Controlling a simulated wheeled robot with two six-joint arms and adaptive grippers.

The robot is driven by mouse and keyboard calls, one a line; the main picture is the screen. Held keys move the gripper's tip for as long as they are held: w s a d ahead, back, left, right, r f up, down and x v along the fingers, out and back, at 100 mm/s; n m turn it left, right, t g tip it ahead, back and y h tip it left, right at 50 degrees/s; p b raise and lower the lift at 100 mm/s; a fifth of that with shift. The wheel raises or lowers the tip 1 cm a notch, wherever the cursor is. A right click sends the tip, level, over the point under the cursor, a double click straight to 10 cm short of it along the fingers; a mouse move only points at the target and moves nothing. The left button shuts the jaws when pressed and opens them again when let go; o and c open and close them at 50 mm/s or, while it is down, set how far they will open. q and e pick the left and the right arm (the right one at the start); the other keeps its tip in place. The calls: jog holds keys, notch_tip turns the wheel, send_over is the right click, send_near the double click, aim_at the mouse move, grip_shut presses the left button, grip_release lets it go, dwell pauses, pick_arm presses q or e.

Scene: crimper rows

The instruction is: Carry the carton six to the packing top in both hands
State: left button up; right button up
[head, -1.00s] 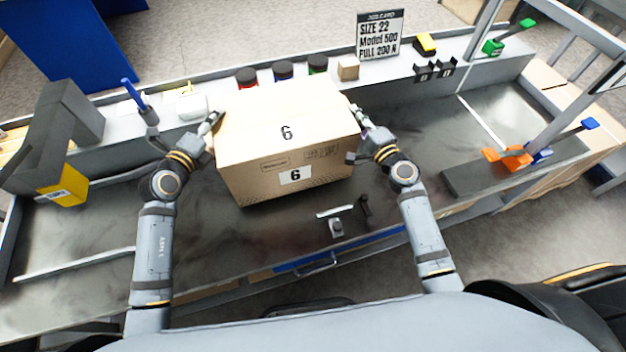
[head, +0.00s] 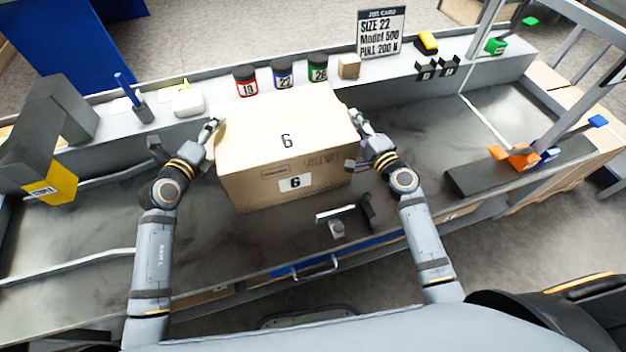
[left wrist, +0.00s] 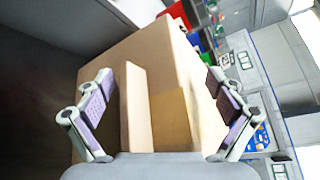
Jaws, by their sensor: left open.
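The carton six (head: 285,140) is a closed tan box with a "6" on its top and front. It is level above the grey bench (head: 90,225); I cannot tell whether its underside touches it. My left gripper (head: 186,138) is open at the carton's left side. In the left wrist view, the carton (left wrist: 150,75) fills the space between the spread fingers of that gripper (left wrist: 160,115). My right gripper (head: 356,141) is at the carton's right side, its fingers spread apart. The contact there is hard to see.
Red, blue and green jars (head: 283,74) and a small tan block (head: 349,66) stand on the ledge behind the carton. A yellow-fronted dark machine (head: 50,140) is at left. A small metal tool (head: 337,225) lies in front. Orange and blue clamps (head: 520,157) sit at right.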

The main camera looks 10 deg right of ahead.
jog(key=shift+f, duration=0.1)
pick_arm(q)
jog(key=v, duration=0.7)
jog(key=shift+s, duration=0.2)
pick_arm(e)
jog(key=v, duration=0.7)
jog(key=shift+s, duration=0.2)
